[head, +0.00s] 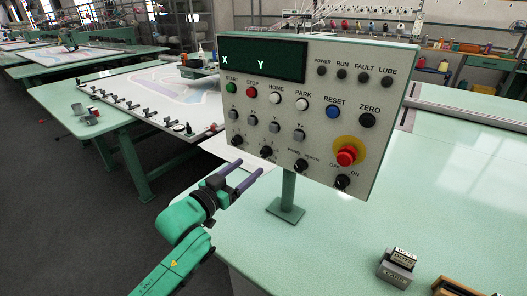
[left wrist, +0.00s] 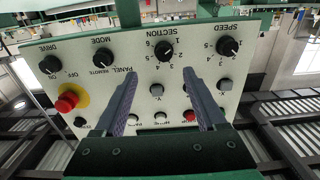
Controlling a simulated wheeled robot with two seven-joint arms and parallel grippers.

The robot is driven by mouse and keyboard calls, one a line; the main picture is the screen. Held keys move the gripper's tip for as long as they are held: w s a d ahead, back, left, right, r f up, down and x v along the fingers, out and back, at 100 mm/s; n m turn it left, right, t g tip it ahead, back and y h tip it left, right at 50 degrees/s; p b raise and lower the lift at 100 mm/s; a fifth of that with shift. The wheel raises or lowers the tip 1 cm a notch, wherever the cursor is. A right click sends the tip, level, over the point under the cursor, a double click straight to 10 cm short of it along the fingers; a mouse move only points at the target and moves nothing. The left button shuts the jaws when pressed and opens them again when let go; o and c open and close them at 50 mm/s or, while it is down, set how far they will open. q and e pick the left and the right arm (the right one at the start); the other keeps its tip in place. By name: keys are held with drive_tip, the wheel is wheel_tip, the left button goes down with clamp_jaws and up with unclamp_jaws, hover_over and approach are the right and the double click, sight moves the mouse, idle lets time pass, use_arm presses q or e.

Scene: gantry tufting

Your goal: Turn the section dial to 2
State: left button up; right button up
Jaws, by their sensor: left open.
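The section dial (head: 266,151) is a black knob on the lower front of the grey control panel (head: 215,100). In the left wrist view, where the panel appears upside down, the section dial (left wrist: 164,50) sits under the word SECTION with numbers around it. I cannot make out which number it points to. My left gripper (head: 250,168) is open and empty, just below and in front of the dial. In the left wrist view its two purple fingers (left wrist: 160,80) point toward the dial, which shows beyond the gap between their tips. The fingers look clear of the knob.
The speed dial (head: 237,140) and mode dial (head: 300,165) flank the section dial. The drive dial (head: 342,181) and red emergency button (head: 347,156) are to the right. The panel stands on a green post (head: 288,190) on the pale green table (head: 350,230). A stamped block (head: 398,267) lies there.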

sight(263, 155)
use_arm(q)
drive_tip(key=x, duration=0.5)
drive_tip(key=p+x, duration=0.1)
drive_tip(key=x, duration=0.2)
drive_tip(key=shift+w+a+f, duration=0.25)
drive_tip(key=shift+a, duration=0.1)
drive_tip(key=shift+w+d, duration=0.1)
drive_tip(key=shift+d, duration=0.15)
drive_tip(key=shift+a, duration=0.1)
drive_tip(key=shift+c, duration=0.6)
clamp_jaws()
use_arm(e)
drive_tip(key=shift+w+a+r, duration=0.4)
drive_tip(key=shift+w+r, duration=0.3)
drive_tip(key=shift+w, duration=0.05)
